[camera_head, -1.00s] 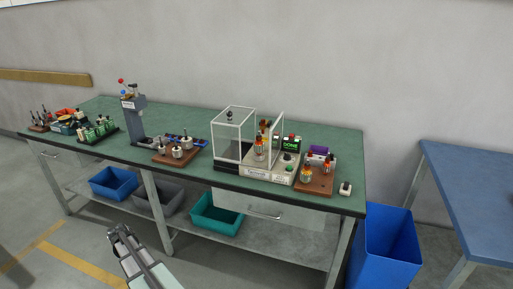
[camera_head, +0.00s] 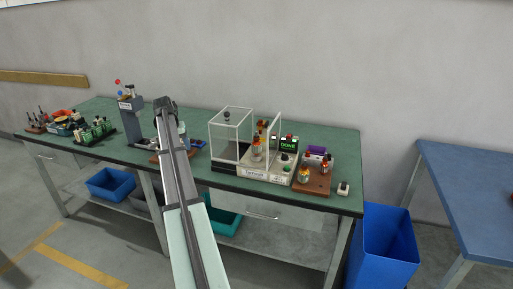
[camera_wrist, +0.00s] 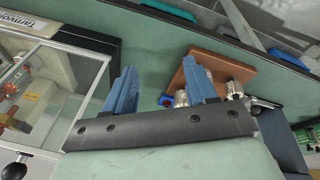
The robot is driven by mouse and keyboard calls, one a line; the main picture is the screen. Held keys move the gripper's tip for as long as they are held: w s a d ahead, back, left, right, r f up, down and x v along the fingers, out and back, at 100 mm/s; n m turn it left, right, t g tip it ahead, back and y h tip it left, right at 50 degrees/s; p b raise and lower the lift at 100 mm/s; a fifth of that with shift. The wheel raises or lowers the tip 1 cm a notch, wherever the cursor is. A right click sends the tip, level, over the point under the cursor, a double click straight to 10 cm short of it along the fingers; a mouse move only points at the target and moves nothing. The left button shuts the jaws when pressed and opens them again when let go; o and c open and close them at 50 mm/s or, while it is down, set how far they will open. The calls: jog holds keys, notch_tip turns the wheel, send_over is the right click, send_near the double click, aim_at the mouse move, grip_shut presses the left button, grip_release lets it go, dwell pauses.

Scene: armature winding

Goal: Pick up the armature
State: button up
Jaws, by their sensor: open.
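Armatures show in several places, and I cannot tell which one the task means. A copper-wound armature (camera_head: 257,151) stands upright in the winding machine (camera_head: 254,175), whose screen reads DONE. More wound armatures (camera_head: 305,174) stand on the right brown board (camera_head: 314,188). In the wrist view, bare silver armatures (camera_wrist: 235,88) stand on the left brown board (camera_wrist: 213,65), partly behind a finger. My gripper (camera_head: 165,103) is raised over the bench between the grey press and the machine. Its blue fingers (camera_wrist: 160,66) are apart with nothing between them.
A grey press (camera_head: 132,113) and a rack of green parts (camera_head: 97,131) stand further left. A small white block (camera_head: 343,188) sits at the bench's right end.

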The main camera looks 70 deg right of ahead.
jog(key=s+d+r+m, duration=0.1)
jog(key=s+d+r, duration=0.25)
jog(key=r, duration=0.25)
jog(key=s+d+r+m, duration=0.1)
jog(key=s+d+r, duration=0.25)
jog(key=r, duration=0.35)
jog(key=shift+m, duration=0.9)
jog(key=s+d+r, duration=0.1)
jog(key=s+d, duration=0.1)
jog(key=s, duration=0.2)
jog(key=s+d+r, duration=0.1)
jog(key=s+d, duration=0.1)
jog(key=s, duration=0.2)
jog(key=s+d+r, duration=0.1)
jog(key=s+d, duration=0.1)
jog(key=s, duration=0.2)
jog(key=shift+s+r, duration=0.15)
jog(key=shift+s, duration=0.25)
jog(key=m+y, duration=0.1)
send_over(256, 145)
jog(key=w, duration=0.1)
jog(key=f, duration=0.4)
jog(key=d+f, duration=0.1)
jog(key=f, duration=0.4)
jog(key=d+f, duration=0.1)
jog(key=f, duration=0.4)
jog(key=shift+s, duration=0.25)
grip_shut()
